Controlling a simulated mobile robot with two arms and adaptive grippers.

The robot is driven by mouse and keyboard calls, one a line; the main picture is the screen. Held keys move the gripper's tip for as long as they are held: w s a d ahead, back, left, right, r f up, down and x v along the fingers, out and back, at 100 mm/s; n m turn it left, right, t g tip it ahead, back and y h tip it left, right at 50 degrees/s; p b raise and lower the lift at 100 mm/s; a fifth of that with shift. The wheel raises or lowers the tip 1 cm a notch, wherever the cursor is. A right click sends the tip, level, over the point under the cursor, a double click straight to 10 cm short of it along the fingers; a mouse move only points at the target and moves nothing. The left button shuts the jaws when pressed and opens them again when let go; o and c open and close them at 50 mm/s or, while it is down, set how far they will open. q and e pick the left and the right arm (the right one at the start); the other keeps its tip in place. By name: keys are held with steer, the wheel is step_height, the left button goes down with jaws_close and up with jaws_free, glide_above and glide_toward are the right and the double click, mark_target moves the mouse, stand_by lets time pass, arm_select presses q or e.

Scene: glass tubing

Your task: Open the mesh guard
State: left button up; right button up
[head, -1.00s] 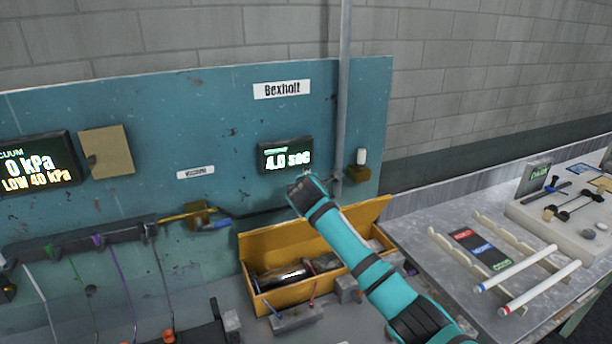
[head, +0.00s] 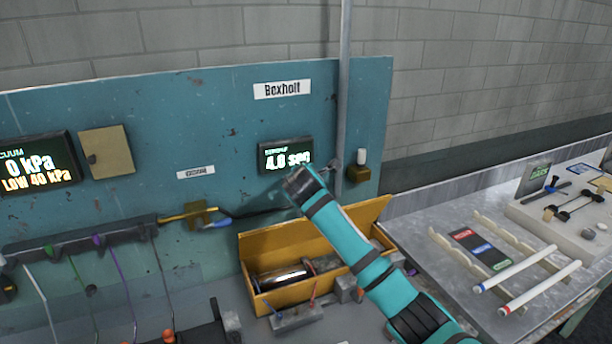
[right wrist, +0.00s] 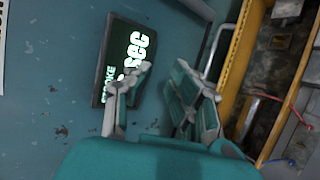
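I cannot make out a mesh guard in either view. My right forearm hides the box's right part. My left gripper is not in view.
A vertical grey pole (head: 343,90) stands close to the right gripper. A hook rail (head: 80,241) with coloured rods is at the left. The side bench (head: 430,275) holds a rack and white tubes. The bench front has small blocks (head: 297,318).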

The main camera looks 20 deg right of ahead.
steer(key=v, duration=1.2)
